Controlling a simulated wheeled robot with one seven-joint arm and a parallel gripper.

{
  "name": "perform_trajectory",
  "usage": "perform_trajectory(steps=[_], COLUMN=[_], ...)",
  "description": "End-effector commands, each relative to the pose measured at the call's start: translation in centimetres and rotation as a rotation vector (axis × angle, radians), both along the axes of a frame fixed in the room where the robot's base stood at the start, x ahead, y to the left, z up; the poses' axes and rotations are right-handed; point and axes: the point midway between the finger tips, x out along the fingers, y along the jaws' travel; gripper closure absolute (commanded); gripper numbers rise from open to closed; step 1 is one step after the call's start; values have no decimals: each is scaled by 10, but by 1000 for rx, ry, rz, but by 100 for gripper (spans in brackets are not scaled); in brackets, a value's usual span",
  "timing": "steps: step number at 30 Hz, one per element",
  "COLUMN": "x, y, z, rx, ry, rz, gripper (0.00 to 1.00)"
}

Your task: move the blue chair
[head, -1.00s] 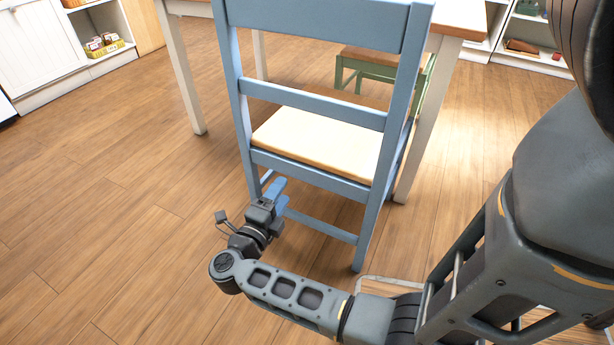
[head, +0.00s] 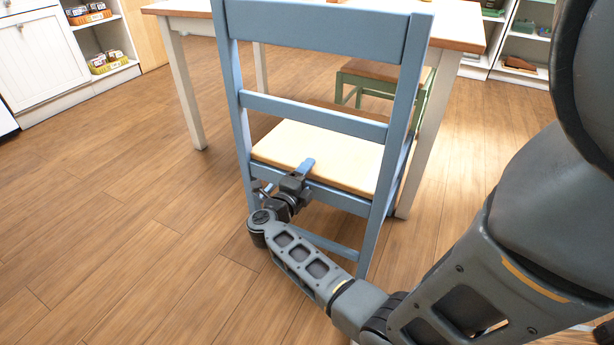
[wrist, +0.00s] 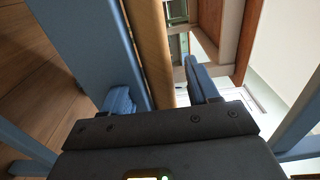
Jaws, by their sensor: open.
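The blue chair (head: 318,116) stands upright with its back toward me, its pale wooden seat (head: 318,152) partly under the white-legged table. My gripper (head: 304,170) is open at the chair's rear, by the blue rail below the seat's back edge. One blue finger shows over the seat edge in the head view; the other is hidden. In the wrist view, my gripper (wrist: 160,88) has one finger in front of the blue rail (wrist: 75,45) and the other past the tan seat edge (wrist: 150,50). I cannot tell whether either finger touches.
The table (head: 184,95) stands just beyond the chair, a leg near each side. A green chair (head: 385,82) with a brown seat is behind. Shelves (head: 100,45) line the back left. The wooden floor (head: 110,220) left of the chair is clear.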

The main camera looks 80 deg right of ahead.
Motion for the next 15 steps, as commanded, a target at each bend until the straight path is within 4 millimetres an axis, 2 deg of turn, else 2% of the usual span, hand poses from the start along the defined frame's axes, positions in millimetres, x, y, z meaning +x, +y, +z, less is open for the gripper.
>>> perform_trajectory(steps=[4, 12, 15], x=[-3, -3, -3], y=[-9, -11, -11], z=[0, 0, 0], rx=[0, 0, 0], ry=[1, 1, 1], rz=[0, 1, 1], gripper=[40, 40, 48])
